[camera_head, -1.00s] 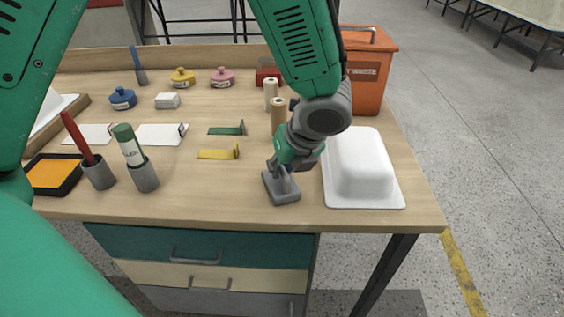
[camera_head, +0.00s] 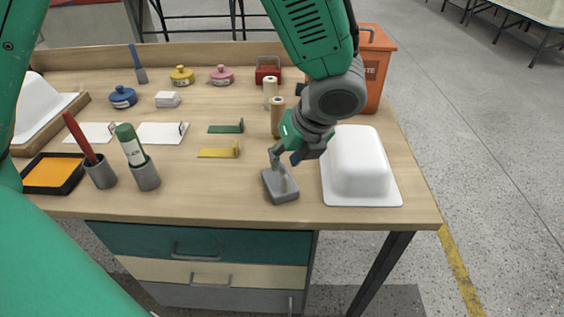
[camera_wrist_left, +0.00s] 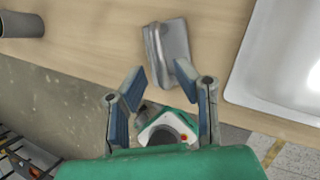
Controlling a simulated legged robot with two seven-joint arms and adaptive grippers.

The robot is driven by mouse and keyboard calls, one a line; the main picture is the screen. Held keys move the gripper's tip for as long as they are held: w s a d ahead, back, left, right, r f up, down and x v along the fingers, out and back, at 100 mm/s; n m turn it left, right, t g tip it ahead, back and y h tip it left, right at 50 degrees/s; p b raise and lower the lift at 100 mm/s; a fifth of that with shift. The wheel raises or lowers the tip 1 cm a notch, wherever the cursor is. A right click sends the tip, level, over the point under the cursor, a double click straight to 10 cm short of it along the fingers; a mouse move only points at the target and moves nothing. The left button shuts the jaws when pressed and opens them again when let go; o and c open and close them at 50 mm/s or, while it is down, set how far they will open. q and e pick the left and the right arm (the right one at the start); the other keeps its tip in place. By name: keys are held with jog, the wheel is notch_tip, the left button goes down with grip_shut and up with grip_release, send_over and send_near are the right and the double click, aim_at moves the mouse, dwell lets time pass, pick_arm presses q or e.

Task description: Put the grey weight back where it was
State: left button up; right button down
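The grey weight (camera_head: 281,189) stands upright on the wooden table near its front edge, left of the white tub-shaped shell. Its flat base and raised handle show. It also appears in the left wrist view (camera_wrist_left: 172,48), ahead of the fingertips. My left gripper (camera_head: 285,157) is just above and behind the weight's handle. My right gripper is not in view.
The white shell (camera_head: 359,165) stands close on the right. Behind are wooden cylinders (camera_head: 277,118) and an orange waste bin (camera_head: 374,68). Yellow (camera_head: 218,153) and green (camera_head: 226,129) brackets lie left. Grey holders (camera_head: 146,176) stand front left. Table between holders and weight is bare.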

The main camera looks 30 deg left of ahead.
pick_arm(q)
jog(key=p+v, duration=0.1)
jog(key=v, duration=0.7)
jog(key=shift+p, duration=0.35)
